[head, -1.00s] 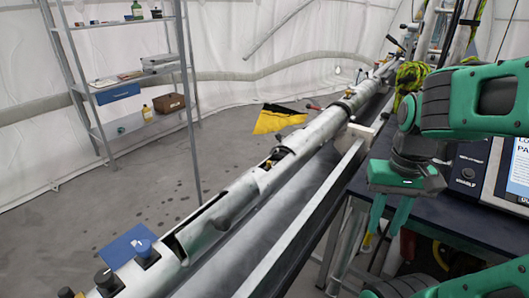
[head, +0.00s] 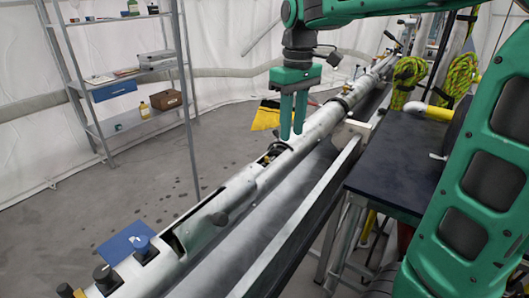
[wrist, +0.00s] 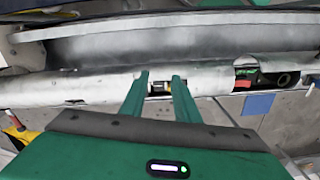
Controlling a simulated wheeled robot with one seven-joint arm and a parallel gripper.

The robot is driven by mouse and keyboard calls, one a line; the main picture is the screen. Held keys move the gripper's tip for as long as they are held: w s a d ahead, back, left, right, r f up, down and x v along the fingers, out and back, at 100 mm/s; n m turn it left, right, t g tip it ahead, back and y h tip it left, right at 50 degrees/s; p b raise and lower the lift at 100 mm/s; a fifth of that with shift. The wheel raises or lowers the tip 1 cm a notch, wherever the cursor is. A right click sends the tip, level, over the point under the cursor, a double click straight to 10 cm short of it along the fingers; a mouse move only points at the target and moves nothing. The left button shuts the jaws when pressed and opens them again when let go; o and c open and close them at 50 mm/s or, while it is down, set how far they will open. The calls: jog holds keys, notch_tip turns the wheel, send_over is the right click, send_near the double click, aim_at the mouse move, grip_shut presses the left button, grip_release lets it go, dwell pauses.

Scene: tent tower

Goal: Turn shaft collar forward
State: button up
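A long pale metal tube (head: 235,192) runs diagonally from the near left to the far right. An opening in it shows a small dark and brass-coloured part (head: 274,152), partly hidden; I cannot tell for sure whether this is the shaft collar. My gripper (head: 292,135) points down over the tube near this opening, its fingers parted and empty. In the wrist view, my gripper (wrist: 160,76) has its green fingertips on either side of an opening in the tube (wrist: 95,90). A small dark and light part (wrist: 160,88) shows between them. Contact cannot be told.
A dark-topped table (head: 400,160) stands right of the tube, and a metal shelf (head: 150,118) at left. A yellow cloth-like thing (head: 265,117) lies behind the tube. The grey floor at left is mostly clear.

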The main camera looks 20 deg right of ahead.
jog(key=w+a+r+n, duration=0.2)
jog(key=w+a, duration=0.2)
jog(key=a, duration=0.1)
notch_tip(320, 180, down, 11)
jog(key=shift+r, duration=0.1)
dwell(0.3)
grip_shut()
